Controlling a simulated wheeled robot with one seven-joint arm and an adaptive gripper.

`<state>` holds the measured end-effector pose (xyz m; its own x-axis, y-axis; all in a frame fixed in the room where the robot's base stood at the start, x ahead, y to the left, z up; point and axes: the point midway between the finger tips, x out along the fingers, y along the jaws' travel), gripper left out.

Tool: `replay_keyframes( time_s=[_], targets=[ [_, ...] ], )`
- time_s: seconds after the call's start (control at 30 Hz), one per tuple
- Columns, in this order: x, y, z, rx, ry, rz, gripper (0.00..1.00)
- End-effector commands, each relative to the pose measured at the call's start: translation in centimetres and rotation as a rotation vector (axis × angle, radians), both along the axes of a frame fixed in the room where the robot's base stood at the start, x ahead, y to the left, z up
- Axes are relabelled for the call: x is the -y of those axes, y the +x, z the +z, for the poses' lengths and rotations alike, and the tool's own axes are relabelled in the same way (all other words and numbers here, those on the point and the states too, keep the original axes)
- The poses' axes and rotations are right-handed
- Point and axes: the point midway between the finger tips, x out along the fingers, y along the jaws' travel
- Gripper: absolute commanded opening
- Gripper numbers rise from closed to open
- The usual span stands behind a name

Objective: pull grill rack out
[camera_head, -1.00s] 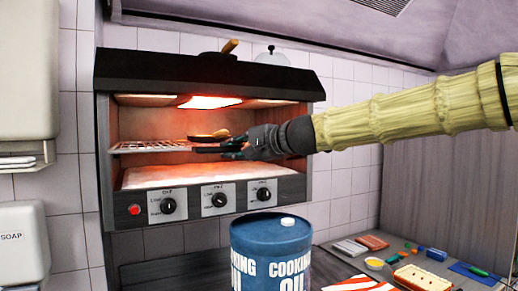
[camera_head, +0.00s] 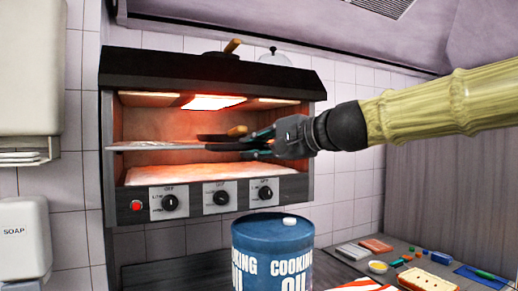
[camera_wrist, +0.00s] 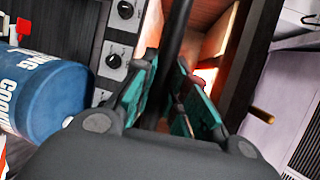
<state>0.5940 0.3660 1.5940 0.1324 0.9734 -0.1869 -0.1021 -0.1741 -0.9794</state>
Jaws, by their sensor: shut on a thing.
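The grill rack (camera_head: 150,146) is a thin, bright metal shelf inside the lit grill (camera_head: 213,170), seen nearly edge-on, above the glowing lower plate. A dark pan with a wooden handle (camera_head: 237,131) is in the grill at the rack's level. My gripper (camera_head: 262,143) is at the right part of the grill opening, its teal fingers at the dark bar at the rack's right end. In the wrist view my gripper (camera_wrist: 172,85) has its fingers on both sides of a dark bar (camera_wrist: 176,35), likely the rack's handle, and is shut on it. The exact contact is partly hidden.
The grill's knobs (camera_head: 221,197) line its front below the opening. A blue cooking oil drum (camera_head: 272,250) stands in front, below my gripper. A counter with food and small items (camera_head: 432,276) lies at the lower right. A soap dispenser (camera_head: 22,240) is at the left.

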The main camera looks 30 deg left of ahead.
Motion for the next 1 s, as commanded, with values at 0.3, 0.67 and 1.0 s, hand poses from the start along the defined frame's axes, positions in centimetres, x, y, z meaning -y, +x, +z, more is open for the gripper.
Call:
replay_keyframes(
  time_s=[0.3,0.67,1.0],
  targets=[
    [0.0,0.0,0.0,0.000,0.000,0.000,0.37],
    [0.3,0.0,0.1,0.000,0.001,-0.001,0.37],
    [4.6,-0.5,0.9,0.000,0.002,-0.002,0.37]
  ],
)
